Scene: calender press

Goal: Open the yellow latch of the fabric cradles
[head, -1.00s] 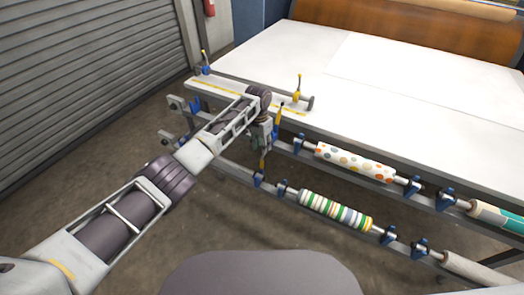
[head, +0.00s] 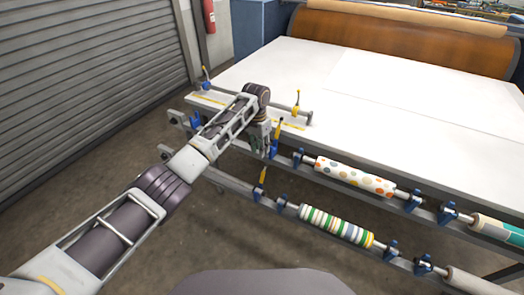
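My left gripper (head: 260,145) points down at the left end of the upper fabric rail, in front of the table edge. It is small and partly hidden by its own wrist, so its finger opening cannot be made out. A yellow latch (head: 278,134) stands upright on a blue cradle just right of the gripper; I cannot tell whether they touch. Another yellow latch (head: 262,176) stands on the lower rail, below the gripper. Blue cradles (head: 298,157) hold a polka-dot fabric roll (head: 354,176) above and a striped roll (head: 336,224) below. My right gripper is out of view.
The white table (head: 290,60) fills the back right. Yellow-handled clamps (head: 296,101) stand on a bar at its left end. More rolls (head: 495,229) lie to the right. A grey shutter wall (head: 80,70) is at left. The floor in front is clear.

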